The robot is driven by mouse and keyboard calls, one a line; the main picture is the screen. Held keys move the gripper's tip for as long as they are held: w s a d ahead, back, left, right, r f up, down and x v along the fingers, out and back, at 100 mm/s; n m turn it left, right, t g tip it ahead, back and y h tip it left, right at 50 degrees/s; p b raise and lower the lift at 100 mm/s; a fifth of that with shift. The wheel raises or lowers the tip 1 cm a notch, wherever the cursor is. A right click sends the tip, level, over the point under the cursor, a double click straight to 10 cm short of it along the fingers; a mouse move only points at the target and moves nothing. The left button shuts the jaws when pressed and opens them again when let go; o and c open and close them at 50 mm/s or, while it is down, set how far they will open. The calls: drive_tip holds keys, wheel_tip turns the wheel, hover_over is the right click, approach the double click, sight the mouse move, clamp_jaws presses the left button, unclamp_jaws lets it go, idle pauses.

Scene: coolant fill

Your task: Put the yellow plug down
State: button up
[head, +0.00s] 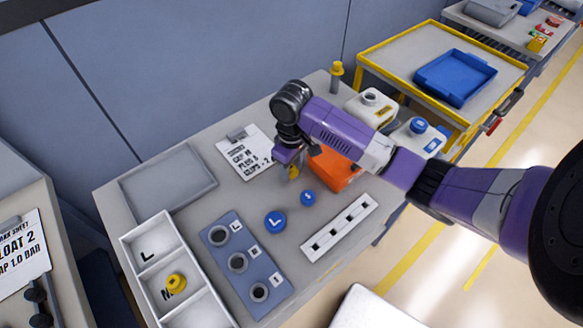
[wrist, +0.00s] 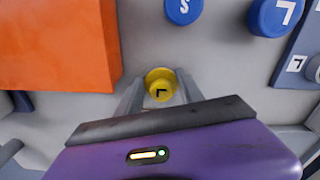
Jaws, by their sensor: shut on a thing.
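A yellow plug (wrist: 160,84) with a dark letter on top, which looks like an L, sits between my fingers in the wrist view. My gripper (head: 293,166) is shut on it and points down over the grey table, left of the orange box. Only a little of this plug (head: 293,173) shows in the head view. I cannot tell whether it touches the table. A second yellow plug (head: 175,282) sits in the M compartment of the white sorting tray (head: 126,240). Blue plugs L (head: 274,221) and S (head: 308,197) stand on the table.
The orange box (head: 338,172) is close beside my gripper. A blue plate (head: 222,262) with three holes, a white slotted strip (head: 340,227), a grey tray (head: 168,182) and a printed sheet (head: 240,155) lie around. White jugs (head: 371,108) stand behind my arm.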

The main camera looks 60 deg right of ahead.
drive_tip(key=shift+f, duration=0.35)
drive_tip(key=o, duration=1.4)
